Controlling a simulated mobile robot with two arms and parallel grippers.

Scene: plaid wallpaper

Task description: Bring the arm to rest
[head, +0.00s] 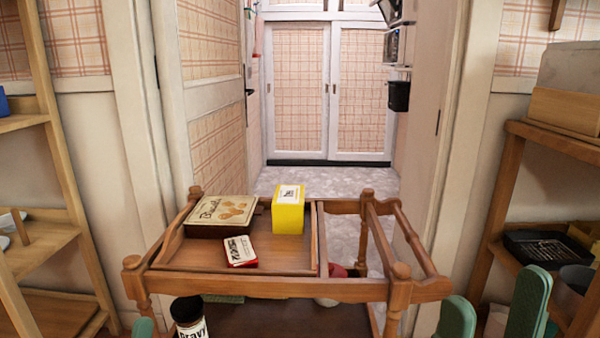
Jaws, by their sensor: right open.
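My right gripper (494,305) is at the bottom right, with two green fingers spread wide apart and nothing between them. It is in front of and to the right of the wooden cart (278,287), apart from what stands on the cart. A green tip at the bottom left, by the cart's front left post, looks like part of my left gripper (143,328). The rest of it is out of frame, so its opening cannot be judged.
On the cart top lie a brown tin (221,213), a yellow box (288,211) and a red-and-white card box (240,251). Wooden shelves flank left (62,150) and right (520,130). A doorway with grey floor (330,182) opens behind.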

